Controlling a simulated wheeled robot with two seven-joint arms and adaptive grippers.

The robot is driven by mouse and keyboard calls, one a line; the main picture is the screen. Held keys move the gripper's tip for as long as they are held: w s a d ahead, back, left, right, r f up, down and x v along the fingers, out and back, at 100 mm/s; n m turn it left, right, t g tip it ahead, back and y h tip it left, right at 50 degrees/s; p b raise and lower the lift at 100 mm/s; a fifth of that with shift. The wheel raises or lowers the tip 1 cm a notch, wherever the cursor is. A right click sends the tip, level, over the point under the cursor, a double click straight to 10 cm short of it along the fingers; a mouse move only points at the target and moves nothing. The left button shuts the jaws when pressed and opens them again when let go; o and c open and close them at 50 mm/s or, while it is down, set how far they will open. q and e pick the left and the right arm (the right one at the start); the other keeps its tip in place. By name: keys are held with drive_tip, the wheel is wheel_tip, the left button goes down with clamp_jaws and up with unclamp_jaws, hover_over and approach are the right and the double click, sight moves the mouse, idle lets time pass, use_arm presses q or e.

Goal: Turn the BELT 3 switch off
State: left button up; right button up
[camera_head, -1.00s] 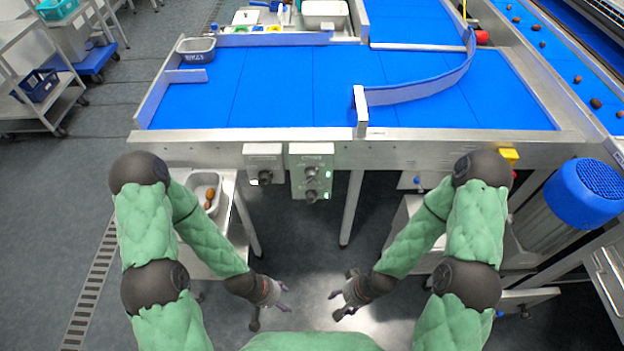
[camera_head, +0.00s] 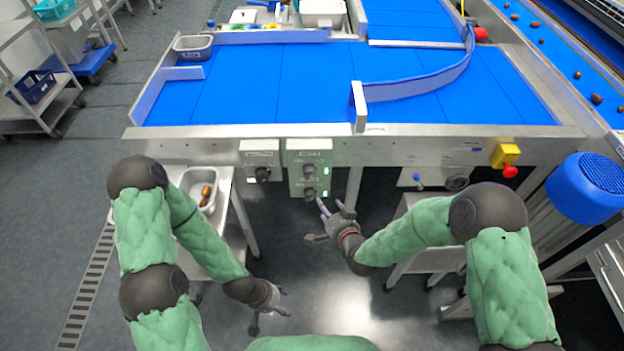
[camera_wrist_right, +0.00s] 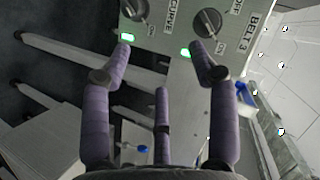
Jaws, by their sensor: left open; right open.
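The BELT 3 switch is the upper black knob (camera_head: 310,171) on the grey-green panel under the belt's front edge. In the right wrist view, the BELT 3 knob (camera_wrist_right: 207,23) has OFF and ON marks; a lit green lamp (camera_wrist_right: 186,52) is beside it. My right gripper (camera_head: 334,207) is open and empty, just below and right of the panel. In the right wrist view its fingers (camera_wrist_right: 160,52) point at the panel, one fingertip near the BELT 3 knob; I cannot tell whether they touch. My left gripper (camera_head: 279,298) is open and empty, low and away from the panel.
The CURVE knob (camera_wrist_right: 134,9) is close beside the BELT 3 knob and also has a lit green lamp (camera_wrist_right: 127,37). Another switch box (camera_head: 260,164) is left of the panel. A red stop button (camera_head: 510,171) on a yellow box is farther right.

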sight(312, 177)
drive_tip(key=w+a+b, duration=0.1)
drive_tip(key=w, duration=0.2)
drive_tip(key=w+a+r+t+b, duration=0.1)
drive_tip(key=w+a, duration=0.1)
drive_tip(key=w, duration=0.1)
drive_tip(key=w+a+r+t+b, duration=0.1)
drive_tip(key=w+b, duration=0.1)
drive_tip(key=w, duration=0.1)
drive_tip(key=shift+w+a+m, duration=0.3)
drive_tip(key=shift+w+m, duration=0.1)
drive_tip(key=shift+w+a, duration=0.15)
drive_tip(key=shift+w, duration=0.45)
drive_tip(key=c, duration=1.1)
